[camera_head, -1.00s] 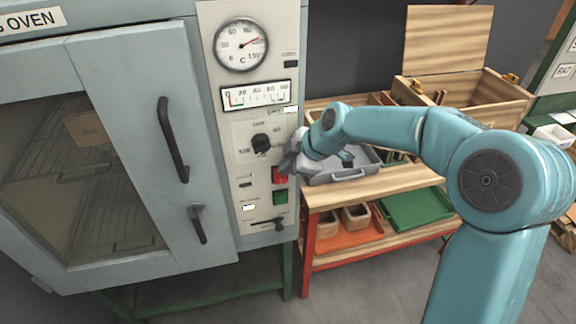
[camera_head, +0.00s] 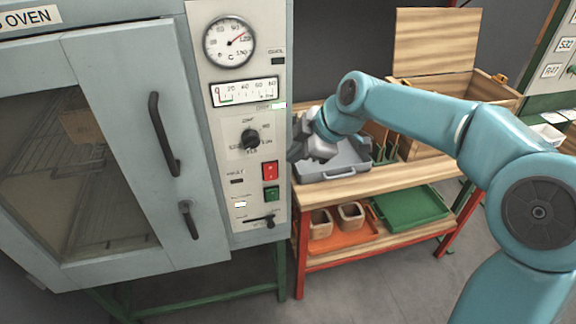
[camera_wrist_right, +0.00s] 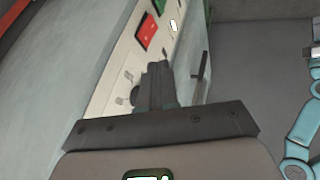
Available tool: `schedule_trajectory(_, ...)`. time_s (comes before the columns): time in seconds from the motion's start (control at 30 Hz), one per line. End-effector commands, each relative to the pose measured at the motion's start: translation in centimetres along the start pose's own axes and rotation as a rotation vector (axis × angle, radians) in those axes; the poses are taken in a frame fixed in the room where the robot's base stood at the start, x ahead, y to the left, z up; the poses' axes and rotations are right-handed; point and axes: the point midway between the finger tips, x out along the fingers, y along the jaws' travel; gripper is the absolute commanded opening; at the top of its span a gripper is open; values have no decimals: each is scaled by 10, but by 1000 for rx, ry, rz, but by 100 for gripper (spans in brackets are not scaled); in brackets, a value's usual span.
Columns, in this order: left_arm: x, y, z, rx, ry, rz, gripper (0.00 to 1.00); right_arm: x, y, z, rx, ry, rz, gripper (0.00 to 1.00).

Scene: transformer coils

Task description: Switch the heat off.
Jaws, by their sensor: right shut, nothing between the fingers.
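The oven's control panel (camera_head: 232,160) is upright beside the oven door. On it are a round temperature dial (camera_head: 229,41), a strip meter (camera_head: 244,92) with its needle near 0, and a black rotary knob (camera_head: 250,139). Below the knob are a red switch (camera_head: 269,171) and a green switch (camera_head: 271,194), then a black slide lever (camera_head: 262,221). My right gripper (camera_head: 295,153) is shut and empty, just right of the panel near the red switch's height, apart from it. In the wrist view its fingers (camera_wrist_right: 163,82) point toward the panel; the red switch (camera_wrist_right: 147,31) lies ahead.
The oven door (camera_head: 135,150) with its handle (camera_head: 163,135) is shut. A wooden bench (camera_head: 385,181) at the right carries a grey tray (camera_head: 330,172) and an open wooden box (camera_head: 460,95). A green tray (camera_head: 410,208) lies on the shelf below.

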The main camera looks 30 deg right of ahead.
Motion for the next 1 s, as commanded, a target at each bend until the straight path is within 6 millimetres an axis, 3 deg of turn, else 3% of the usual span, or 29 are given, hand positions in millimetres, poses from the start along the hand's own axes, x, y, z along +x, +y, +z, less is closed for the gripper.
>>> schedule_trajectory(0.23,1,0,0,0,0,0,49,-24,4,0,1,-1,0,0)
schedule_trajectory(0.8,0,0,0,0,0,0,49,-26,2,1,3,-1,-2,0)
schedule_trajectory(0.9,1,0,0,0,0,0,49,-8,-4,4,42,-8,-20,0)
schedule_trajectory(0.97,1,0,0,0,0,0,49,19,-14,8,105,-19,-44,0)
schedule_trajectory(1.0,1,0,0,0,0,0,49,42,-24,12,162,-31,-66,0)
